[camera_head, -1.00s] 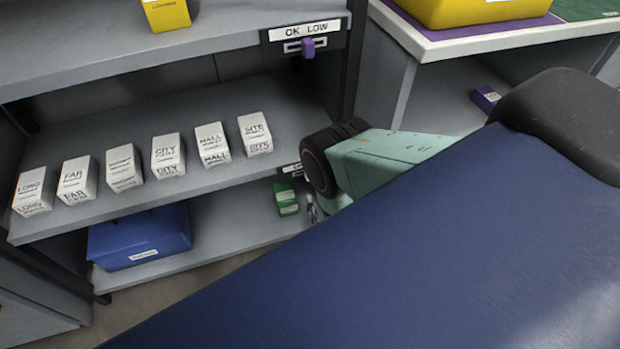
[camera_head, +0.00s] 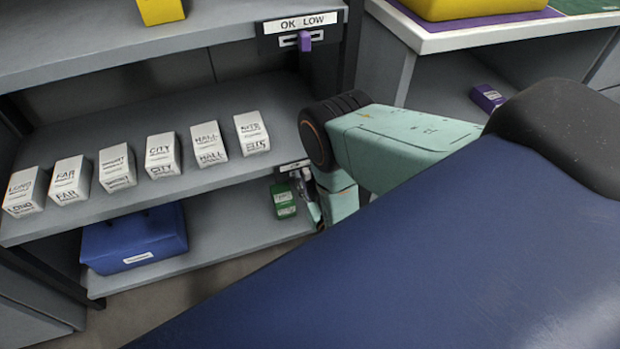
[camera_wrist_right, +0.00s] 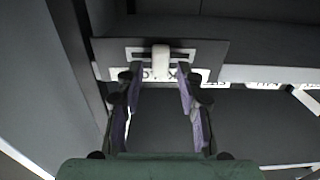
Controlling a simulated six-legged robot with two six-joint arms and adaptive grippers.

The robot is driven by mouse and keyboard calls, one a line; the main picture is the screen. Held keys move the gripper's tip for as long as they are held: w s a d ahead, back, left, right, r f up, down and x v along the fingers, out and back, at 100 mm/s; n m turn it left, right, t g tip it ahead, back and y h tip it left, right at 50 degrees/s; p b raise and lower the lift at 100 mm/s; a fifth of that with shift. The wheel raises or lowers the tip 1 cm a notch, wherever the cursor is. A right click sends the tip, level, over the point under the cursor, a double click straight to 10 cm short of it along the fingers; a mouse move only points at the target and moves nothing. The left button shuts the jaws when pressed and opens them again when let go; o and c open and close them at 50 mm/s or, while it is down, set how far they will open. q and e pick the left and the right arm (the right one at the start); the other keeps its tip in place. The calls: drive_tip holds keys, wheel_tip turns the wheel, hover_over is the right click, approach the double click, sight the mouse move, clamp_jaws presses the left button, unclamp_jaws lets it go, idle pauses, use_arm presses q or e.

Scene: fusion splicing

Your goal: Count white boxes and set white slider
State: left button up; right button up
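My left gripper is out of view.
A purple slider (camera_head: 304,41) sits on the OK LOW plate (camera_head: 270,44) above. A purple box (camera_head: 487,97) lies under the table at right.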

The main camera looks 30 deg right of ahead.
clamp_jaws()
idle(0.5)
drive_tip(key=shift+w+a, duration=0.15)
drive_tip(key=shift+a, duration=0.55)
drive_tip(key=shift+w+a, duration=0.15)
drive_tip(key=shift+a, duration=0.5)
drive_tip(key=shift+c, duration=0.2)
unclamp_jaws()
drive_tip(key=shift+a, duration=0.1)
drive_tip(key=shift+o, duration=0.9)
drive_tip(key=shift+s, duration=0.1)
drive_tip(key=v, duration=0.7)
drive_tip(key=shift+s, duration=0.15)
